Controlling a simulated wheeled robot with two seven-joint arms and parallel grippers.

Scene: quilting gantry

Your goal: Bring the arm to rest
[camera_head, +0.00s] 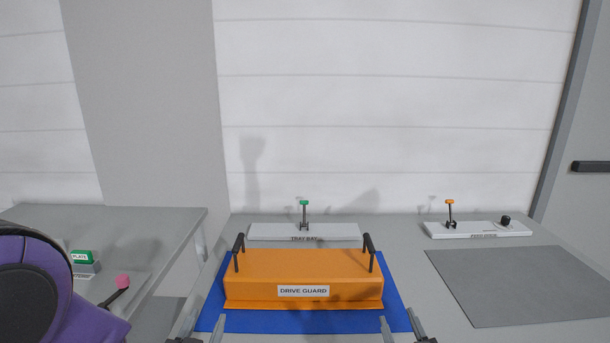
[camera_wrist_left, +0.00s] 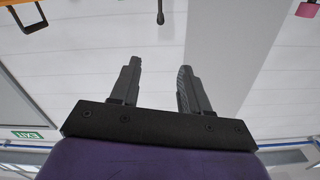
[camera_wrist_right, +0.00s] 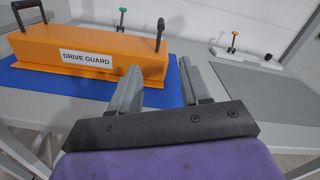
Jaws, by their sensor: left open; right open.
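My left gripper (camera_head: 202,330) shows only by its fingertips at the bottom edge of the head view, by the front left corner of the blue mat. In the left wrist view its two fingers (camera_wrist_left: 160,70) stand apart with nothing between them, against an upside-down view of the wall. My right gripper (camera_head: 401,327) shows at the bottom edge, by the mat's front right corner. In the right wrist view its fingers (camera_wrist_right: 159,72) are apart and empty. A purple part of my left arm (camera_head: 100,310) fills the lower left of the head view.
An orange drive guard (camera_head: 300,270) with two black handles lies on the blue mat (camera_head: 260,322) between the grippers. Behind it is the tray bay (camera_head: 345,231) with a green-topped lever. A white panel (camera_head: 480,231) and bare grey mat (camera_head: 510,285) are right; a pink knob (camera_head: 123,281) is left.

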